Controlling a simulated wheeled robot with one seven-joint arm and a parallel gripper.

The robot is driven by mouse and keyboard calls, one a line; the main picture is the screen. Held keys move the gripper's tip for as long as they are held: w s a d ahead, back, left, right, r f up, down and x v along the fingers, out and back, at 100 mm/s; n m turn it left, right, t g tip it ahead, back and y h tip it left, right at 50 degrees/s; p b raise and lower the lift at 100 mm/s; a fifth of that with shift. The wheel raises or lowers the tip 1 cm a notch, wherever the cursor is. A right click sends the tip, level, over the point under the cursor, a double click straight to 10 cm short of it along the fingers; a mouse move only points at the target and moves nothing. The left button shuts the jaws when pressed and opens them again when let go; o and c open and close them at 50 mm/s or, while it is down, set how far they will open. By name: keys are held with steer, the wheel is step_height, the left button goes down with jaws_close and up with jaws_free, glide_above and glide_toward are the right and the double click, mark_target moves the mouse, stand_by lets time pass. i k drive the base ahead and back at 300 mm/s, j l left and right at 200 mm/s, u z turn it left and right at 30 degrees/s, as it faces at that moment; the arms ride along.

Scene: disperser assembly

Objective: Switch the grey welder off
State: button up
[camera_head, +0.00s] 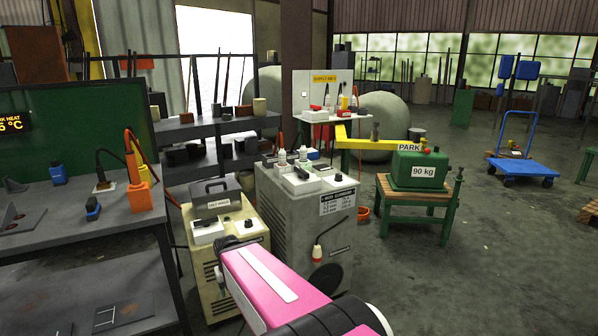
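A grey cabinet machine (290,225), which looks like the grey welder, stands on the floor at the picture's middle. Its top carries a white box (302,181), pale knobbed posts and small dark parts. My gripper's fingers do not show.
A beige machine (246,282) stands close at the left of the grey one. A dark workbench (60,228) fills the left. A green stand with a 90 kg block (420,170) and a yellow PARK arm (372,143) are at right. Open floor lies at the lower right.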

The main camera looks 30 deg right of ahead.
mark_target(301, 174)
steer(key=l, duration=0.5)
steer(key=i+l, duration=0.15)
steer(key=l, duration=0.8)
steer(key=i+l, duration=0.1)
steer(key=l, duration=0.4)
steer(key=k, duration=0.15)
steer(key=i, duration=0.15)
steer(key=z, duration=0.05)
